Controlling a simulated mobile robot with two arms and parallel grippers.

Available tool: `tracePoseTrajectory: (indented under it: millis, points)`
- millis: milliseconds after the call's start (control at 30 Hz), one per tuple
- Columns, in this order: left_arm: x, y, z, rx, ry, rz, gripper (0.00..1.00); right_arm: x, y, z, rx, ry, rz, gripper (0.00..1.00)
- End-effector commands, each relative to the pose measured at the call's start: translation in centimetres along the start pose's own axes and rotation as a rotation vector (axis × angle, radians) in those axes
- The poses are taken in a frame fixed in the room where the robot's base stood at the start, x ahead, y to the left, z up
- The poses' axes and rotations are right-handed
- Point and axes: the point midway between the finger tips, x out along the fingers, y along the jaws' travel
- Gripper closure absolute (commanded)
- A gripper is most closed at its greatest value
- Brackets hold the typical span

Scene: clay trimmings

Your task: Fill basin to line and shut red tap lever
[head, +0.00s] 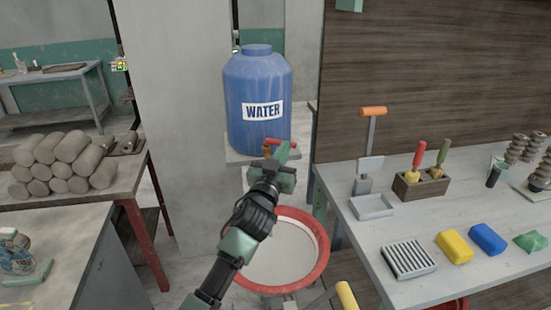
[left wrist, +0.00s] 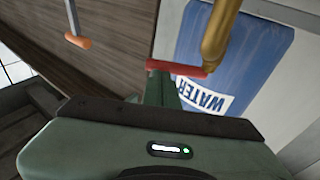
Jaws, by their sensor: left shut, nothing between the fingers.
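The blue water barrel (head: 258,85), labelled WATER, stands on a pedestal. Its brass tap (left wrist: 219,38) and red tap lever (left wrist: 178,69) show close up in the left wrist view; the lever runs sideways from the tap. My left gripper (head: 279,165) is shut and empty, its fingertips right at the lever; I cannot tell whether they touch it. The basin (head: 319,265), pale inside with a red rim, stands below the tap. My left arm covers part of it and the space under the spout. I cannot make out a water stream, the water level or a fill line. My right gripper is out of view.
A grey workbench (head: 460,225) with tools and coloured blocks stands close on the right. Clay rolls (head: 62,160) lie stacked on a table at left. A pale pillar (head: 185,120) rises left of the barrel.

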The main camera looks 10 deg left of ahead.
Motion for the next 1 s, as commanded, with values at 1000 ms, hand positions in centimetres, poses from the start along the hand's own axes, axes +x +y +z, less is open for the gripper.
tracePoseTrajectory:
  millis: [1000]
  points:
    - [3.4, 0.9, 0.6, 0.004, 0.002, 0.001, 1.00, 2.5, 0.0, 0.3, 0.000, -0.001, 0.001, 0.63]
